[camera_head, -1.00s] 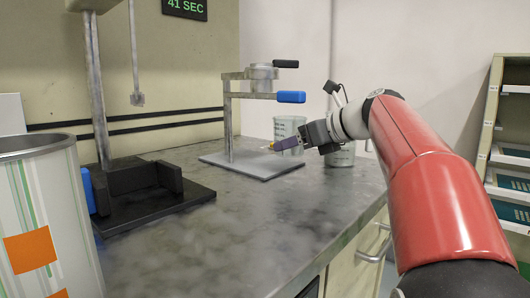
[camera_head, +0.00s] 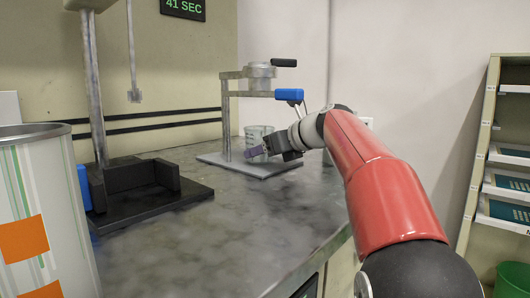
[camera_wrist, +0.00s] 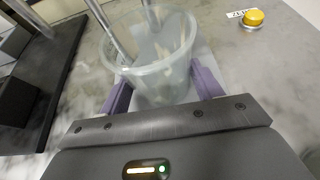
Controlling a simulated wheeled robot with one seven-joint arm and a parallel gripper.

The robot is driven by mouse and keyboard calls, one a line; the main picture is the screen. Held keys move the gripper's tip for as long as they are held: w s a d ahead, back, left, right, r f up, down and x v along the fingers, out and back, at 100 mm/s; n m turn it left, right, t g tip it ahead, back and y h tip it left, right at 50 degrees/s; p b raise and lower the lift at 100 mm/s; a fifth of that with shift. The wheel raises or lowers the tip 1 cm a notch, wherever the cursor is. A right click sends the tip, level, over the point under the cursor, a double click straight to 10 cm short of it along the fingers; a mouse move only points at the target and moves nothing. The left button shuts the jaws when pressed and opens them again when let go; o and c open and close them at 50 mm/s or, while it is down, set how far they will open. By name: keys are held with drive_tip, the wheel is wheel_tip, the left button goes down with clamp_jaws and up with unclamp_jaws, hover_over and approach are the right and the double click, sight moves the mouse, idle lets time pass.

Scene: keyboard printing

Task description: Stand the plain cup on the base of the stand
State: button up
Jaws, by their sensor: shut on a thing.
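My gripper (camera_head: 258,152) is shut on a clear, greyish cup (camera_head: 257,133). In the wrist view the cup (camera_wrist: 150,75) is upright between the two purple fingers, its open rim towards the camera. In the head view the cup is over the right part of the stand's pale base (camera_head: 225,162), below the blue handle. The stand (camera_head: 226,110) has an upright post, an arm and a metal ring holder. The gripper hides the cup's bottom, so I cannot tell whether it touches the base. Metal rods show at and through the cup in the wrist view.
A black press base (camera_head: 150,200) stands left of the stand, and a large striped container (camera_head: 45,210) is at the front left. A yellow button (camera_wrist: 253,17) lies beyond the cup in the wrist view. The front counter (camera_head: 230,230) is clear.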

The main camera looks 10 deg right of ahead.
drive_tip(key=o, duration=1.4)
drive_tip(key=shift+f, duration=0.1)
drive_tip(key=shift+r, duration=0.2)
drive_tip(key=p+v, duration=0.1)
drive_tip(key=v, duration=1.1)
